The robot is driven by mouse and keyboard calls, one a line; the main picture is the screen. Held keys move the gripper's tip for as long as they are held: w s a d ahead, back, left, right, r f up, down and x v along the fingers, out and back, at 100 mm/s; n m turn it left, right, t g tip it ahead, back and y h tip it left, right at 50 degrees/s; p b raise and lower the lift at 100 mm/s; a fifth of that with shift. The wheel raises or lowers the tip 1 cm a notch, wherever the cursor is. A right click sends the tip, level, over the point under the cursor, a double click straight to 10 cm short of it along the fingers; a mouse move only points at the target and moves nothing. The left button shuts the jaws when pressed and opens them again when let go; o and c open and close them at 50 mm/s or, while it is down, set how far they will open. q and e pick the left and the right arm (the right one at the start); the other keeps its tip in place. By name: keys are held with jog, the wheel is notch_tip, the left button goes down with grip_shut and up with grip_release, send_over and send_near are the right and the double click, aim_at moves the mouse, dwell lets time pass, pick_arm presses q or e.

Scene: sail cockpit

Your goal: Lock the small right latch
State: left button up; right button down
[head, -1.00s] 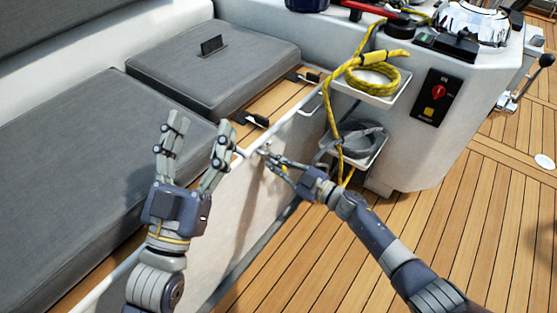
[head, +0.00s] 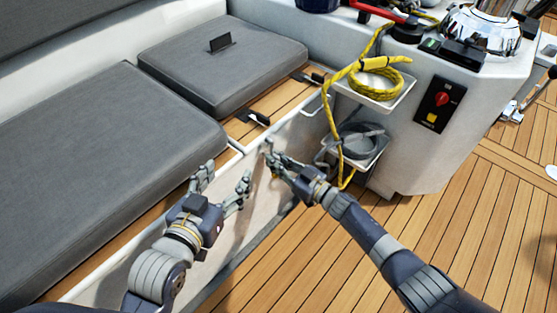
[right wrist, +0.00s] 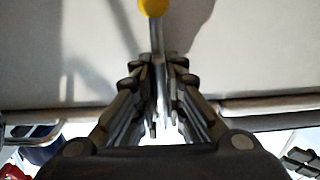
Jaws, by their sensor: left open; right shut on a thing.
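In the right wrist view, a thin metal latch lever (right wrist: 157,38) with a yellow end (right wrist: 153,7) runs between the fingers of my right gripper (right wrist: 158,70), which is shut on it. It stands in front of the pale wall of the seat locker. In the head view my right gripper (head: 269,157) is at the top of that wall, just below the seat edge, and hides most of the lever. My left gripper (head: 222,183) is open and empty, lower and to the left, in front of the same wall.
Two black fittings (head: 255,117) (head: 314,78) sit on the wooden seat strip beside grey cushions (head: 220,62). Right of my right gripper, a console carries two trays, the upper with coiled yellow rope (head: 376,84), the lower with grey rope (head: 362,141). The plank floor (head: 440,215) is clear.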

jog(key=shift+f, duration=0.1)
dwell(0.3)
jog(key=c, duration=1.7)
grip_release()
jog(key=shift+d, duration=0.1)
jog(key=v, duration=1.2)
